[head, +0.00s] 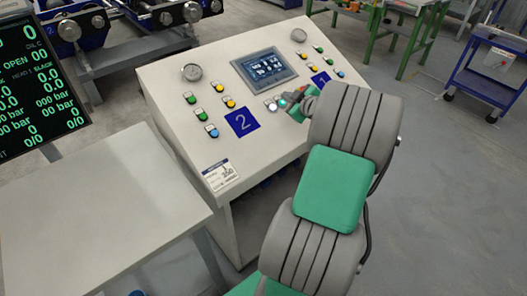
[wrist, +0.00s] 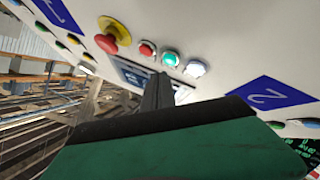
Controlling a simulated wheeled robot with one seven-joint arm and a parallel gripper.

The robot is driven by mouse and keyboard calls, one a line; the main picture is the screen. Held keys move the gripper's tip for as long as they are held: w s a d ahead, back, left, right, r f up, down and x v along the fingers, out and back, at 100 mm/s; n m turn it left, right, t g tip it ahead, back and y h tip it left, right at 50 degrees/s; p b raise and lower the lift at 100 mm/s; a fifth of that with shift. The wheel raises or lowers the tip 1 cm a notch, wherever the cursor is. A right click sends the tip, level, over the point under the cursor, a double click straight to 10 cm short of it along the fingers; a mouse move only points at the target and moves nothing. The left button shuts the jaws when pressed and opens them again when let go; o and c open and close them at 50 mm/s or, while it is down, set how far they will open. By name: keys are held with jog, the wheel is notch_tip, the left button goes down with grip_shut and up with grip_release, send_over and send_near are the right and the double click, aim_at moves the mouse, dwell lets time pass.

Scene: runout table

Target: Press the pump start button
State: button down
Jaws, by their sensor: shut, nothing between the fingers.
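The sloped control panel carries a row with a lit green button (wrist: 170,59), a lit white button (wrist: 196,68) and a red button (wrist: 147,48). No readable label shows which one is the pump start button. In the head view the green button (head: 281,103) and white button (head: 271,107) show just left of my gripper (head: 297,111). In the wrist view my gripper's dark fingers (wrist: 158,88) are together and empty, with their tips just below the green button in the picture. I cannot tell whether they touch the panel. My arm hides the panel's right part.
A red mushroom button on a yellow collar (wrist: 112,35) is beside the row. The panel (head: 170,90) also has a screen (head: 265,68), gauges and several coloured buttons around blue number plates (head: 241,122). A light table (head: 90,225) stands at left below a dark display (head: 38,75).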

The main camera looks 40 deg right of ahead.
jog(key=r, duration=0.1)
jog(key=s+r+p, duration=0.1)
jog(key=r, duration=0.1)
jog(key=s+r, duration=0.1)
jog(key=r, duration=0.1)
jog(key=shift+s+r, duration=0.2)
jog(key=shift+s, duration=0.05)
dwell(2.4)
